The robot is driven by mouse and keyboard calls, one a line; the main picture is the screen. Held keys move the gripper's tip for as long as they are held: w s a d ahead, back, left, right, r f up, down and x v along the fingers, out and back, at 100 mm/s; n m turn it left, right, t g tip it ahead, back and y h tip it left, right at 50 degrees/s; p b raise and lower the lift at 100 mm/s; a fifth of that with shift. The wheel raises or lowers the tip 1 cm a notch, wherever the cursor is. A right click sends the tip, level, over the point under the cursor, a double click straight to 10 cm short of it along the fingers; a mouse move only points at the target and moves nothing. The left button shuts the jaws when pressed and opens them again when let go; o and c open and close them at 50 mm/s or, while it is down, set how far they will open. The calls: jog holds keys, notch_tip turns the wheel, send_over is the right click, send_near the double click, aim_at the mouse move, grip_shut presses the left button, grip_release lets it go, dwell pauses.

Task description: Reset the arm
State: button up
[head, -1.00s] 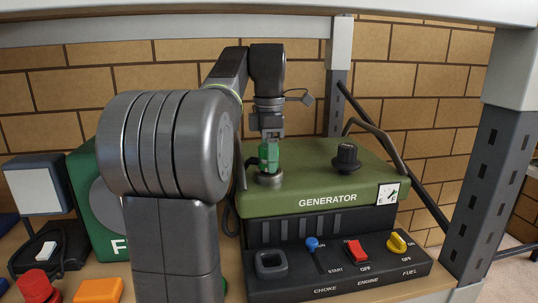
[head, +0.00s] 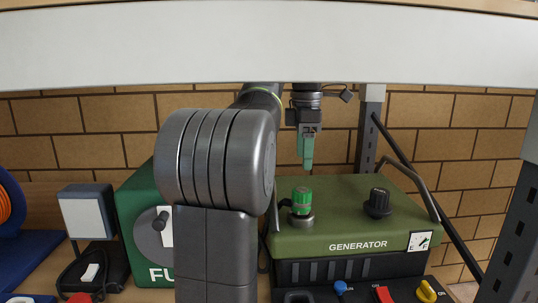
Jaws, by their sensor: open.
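My gripper (head: 307,158) hangs above the green generator (head: 340,228) in the head view, pointing down. Its pale green fingers are empty and clear of everything. Seen edge-on, the gap between them is hard to make out. A green knob or cap (head: 302,201) stands upright in a metal collar on the generator top, just below the gripper and apart from it. A black knob (head: 378,203) stands on the generator top to the right. My upper arm hides the generator's left edge.
A white shelf beam (head: 270,45) crosses above, close over the arm. A dark post (head: 515,230) stands at the right. A green fuel box (head: 145,215), a lamp-like panel (head: 88,215) and a blue reel (head: 12,225) are on the left. A black handle rail (head: 411,188) is right of the gripper.

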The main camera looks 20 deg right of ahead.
aim_at(302, 190)
jog(key=shift+f, duration=0.1)
notch_tip(302, 190, down, 12)
jog(key=b, duration=0.7)
jog(key=shift+r, duration=0.25)
jog(key=shift+r, duration=0.15)
notch_tip(302, 190, up, 12)
jog(key=p, duration=0.7)
notch_tip(302, 190, down, 13)
jog(key=b, duration=0.7)
notch_tip(302, 190, up, 4)
jog(key=shift+r+p, duration=0.1)
jog(key=shift+p, duration=0.65)
notch_tip(302, 190, up, 4)
jog(key=p, duration=0.5)
jog(key=shift+s, duration=0.1)
